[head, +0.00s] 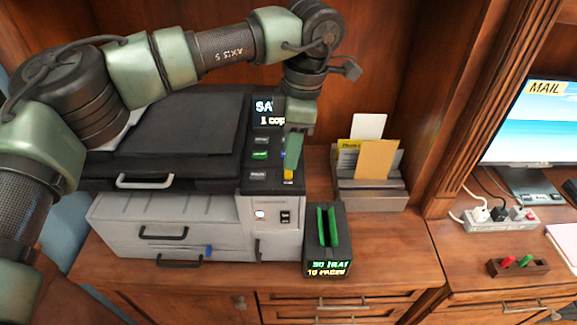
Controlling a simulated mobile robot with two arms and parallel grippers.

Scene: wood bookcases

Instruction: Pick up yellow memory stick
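A small yellow piece, which looks like the yellow memory stick (288,174), shows at the right front edge of the printer's control panel. My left gripper (291,165) points down right above it, with its green fingers at or touching its top. The fingers overlap in this view, so I cannot tell whether they are open or shut on it. The lower part of the stick meets the panel, and whether it is plugged in is unclear. My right gripper is not in view.
The printer (190,215) stands on the wooden cabinet. A black device with green slots (328,235) stands to its right, with a grey paper holder (370,195) behind. Farther right are a monitor (530,120), a power strip (500,220) and a wooden holder (517,268) with red and green sticks.

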